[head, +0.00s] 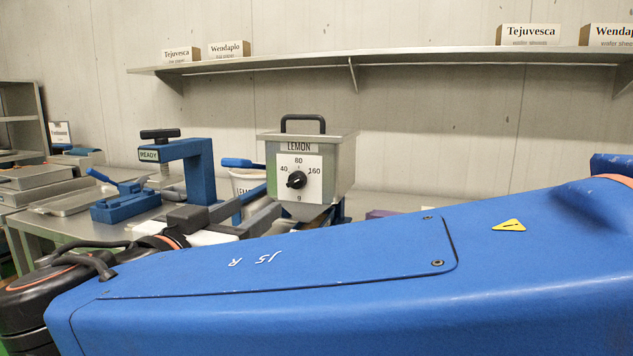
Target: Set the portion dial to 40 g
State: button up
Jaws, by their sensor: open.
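The portion dial (297,180) is a round black knob on a white plate on the front of a steel hopper box (343,165) labelled LEMON. Marks 40, 80 and 160 stand to the left, above and to the right of the knob, and a smaller mark is below. The knob is too small for me to tell its setting surely. My gripper (235,214) shows partly beyond my blue arm, with grey fingers spread apart and empty. It is left of and below the dial, apart from it. My arm hides the gripper's base and the hopper's lower part.
A blue press frame with a READY sign (149,155) stands left of the hopper. A white tub (243,182) is between them. A blue fixture (125,203) stands on the steel table (70,227). A wall shelf (430,57) with boxes runs above.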

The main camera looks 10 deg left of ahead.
aim_at(293, 184)
jog(key=w, duration=0.5)
jog(key=w+d, duration=0.1)
jog(key=w, duration=1.1)
jog(key=shift+d, duration=0.15)
jog(key=shift+c, duration=0.6)
jog(key=c, duration=0.9)
